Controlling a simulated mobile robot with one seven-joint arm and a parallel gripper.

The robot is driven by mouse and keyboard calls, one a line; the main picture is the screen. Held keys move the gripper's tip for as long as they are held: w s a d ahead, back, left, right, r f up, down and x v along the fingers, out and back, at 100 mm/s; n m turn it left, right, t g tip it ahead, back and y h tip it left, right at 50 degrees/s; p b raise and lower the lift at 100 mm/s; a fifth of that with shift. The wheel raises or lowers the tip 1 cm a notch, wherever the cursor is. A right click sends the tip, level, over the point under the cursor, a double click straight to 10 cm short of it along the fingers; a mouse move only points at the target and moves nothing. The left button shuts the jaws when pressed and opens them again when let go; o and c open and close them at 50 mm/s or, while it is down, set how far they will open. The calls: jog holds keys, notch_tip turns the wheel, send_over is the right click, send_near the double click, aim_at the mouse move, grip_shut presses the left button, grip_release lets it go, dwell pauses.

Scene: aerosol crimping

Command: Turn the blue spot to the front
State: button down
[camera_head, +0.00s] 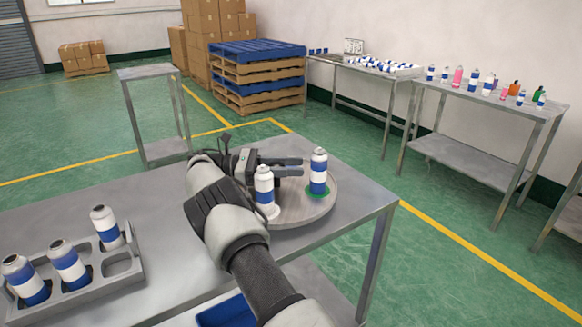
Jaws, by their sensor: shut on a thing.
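A round grey turntable (300,212) sits on the near table. Another blue-and-white can (264,186) stands upright on a pale spot (270,211) at the near left of the disc. My gripper (299,167) is over the disc, behind the near can, its fingers pointing right and ending just left of the other can. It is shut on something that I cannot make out. No blue spot shows; my arm and the cans hide part of the disc.
A grey tray (137,285) with several cans and an empty socket (118,265) is at the left. A blue bin (225,312) sits below the table. Side tables with bottles (487,84) and cans, and stacked pallets (258,72), are farther back.

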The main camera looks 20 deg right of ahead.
jog(key=shift+s+a+f+g, duration=0.1)
jog(key=shift+s+f+g, duration=0.05)
jog(key=shift+g, duration=0.15)
dwell(0.4)
jog(key=c, duration=1.2)
grip_release()
notch_tip(320, 180, up, 10)
jog(key=shift+r+p, duration=0.1)
jog(key=shift+p, duration=1.1)
